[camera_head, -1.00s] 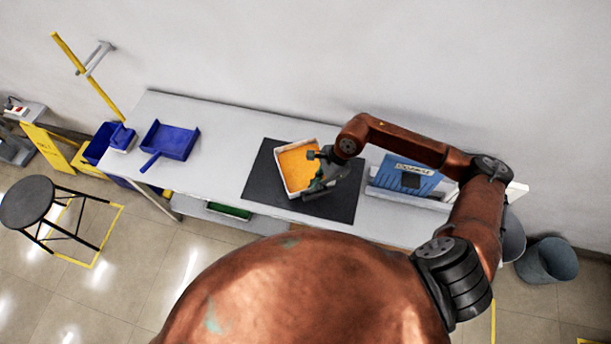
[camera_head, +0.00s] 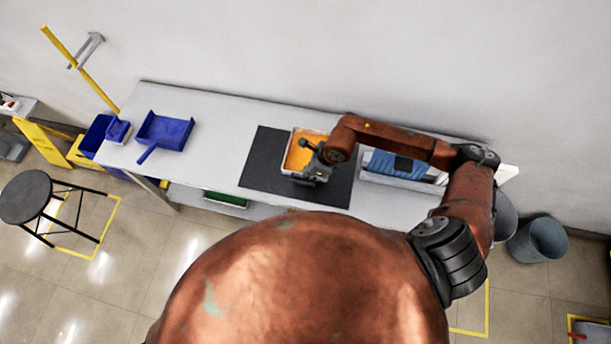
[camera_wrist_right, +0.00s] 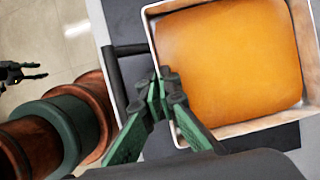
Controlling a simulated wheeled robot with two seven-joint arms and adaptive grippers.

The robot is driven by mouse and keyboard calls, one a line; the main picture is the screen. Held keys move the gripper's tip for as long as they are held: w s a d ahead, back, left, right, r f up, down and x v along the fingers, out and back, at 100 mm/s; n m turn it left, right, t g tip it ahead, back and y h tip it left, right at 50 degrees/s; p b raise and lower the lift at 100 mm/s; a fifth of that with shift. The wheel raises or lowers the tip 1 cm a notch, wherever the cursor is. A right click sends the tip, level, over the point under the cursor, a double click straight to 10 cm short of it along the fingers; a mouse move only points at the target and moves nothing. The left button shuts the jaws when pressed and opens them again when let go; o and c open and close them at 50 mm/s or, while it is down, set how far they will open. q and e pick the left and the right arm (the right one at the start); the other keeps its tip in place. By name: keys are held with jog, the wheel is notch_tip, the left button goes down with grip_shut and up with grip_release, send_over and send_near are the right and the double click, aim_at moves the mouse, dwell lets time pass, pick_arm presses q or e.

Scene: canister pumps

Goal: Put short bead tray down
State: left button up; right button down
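The short bead tray (camera_head: 287,155) is a pale, square-sided tray filled with orange. It is at the dark mat (camera_head: 262,165) on the workbench; I cannot tell whether it touches the mat. My right gripper (camera_head: 312,160) is at its near right side and hides part of it. In the right wrist view the tray's wall (camera_wrist_right: 157,48) is close, and the green-and-black fingers of my right gripper (camera_wrist_right: 165,92) are together at its side, beside a dark handle-like bar (camera_wrist_right: 128,49). The contact is partly hidden. My left gripper (camera_wrist_right: 24,72) shows small at the left edge, fingers apart and empty.
A blue dustpan-like tray (camera_head: 165,131) lies on the bench (camera_head: 215,135) at the left, with bare bench between it and the mat. A blue-fronted box (camera_head: 395,165) stands right of the mat, partly behind my arm. A stool (camera_head: 27,197) stands on the floor.

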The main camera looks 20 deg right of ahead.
jog(key=shift+f, duration=1.7)
jog(key=shift+f, duration=0.1)
jog(key=c, duration=2.2)
grip_release()
jog(key=shift+o, duration=0.2)
jog(key=v, duration=1.2)
jog(key=shift+b, duration=0.3)
jog(key=shift+a, duration=0.1)
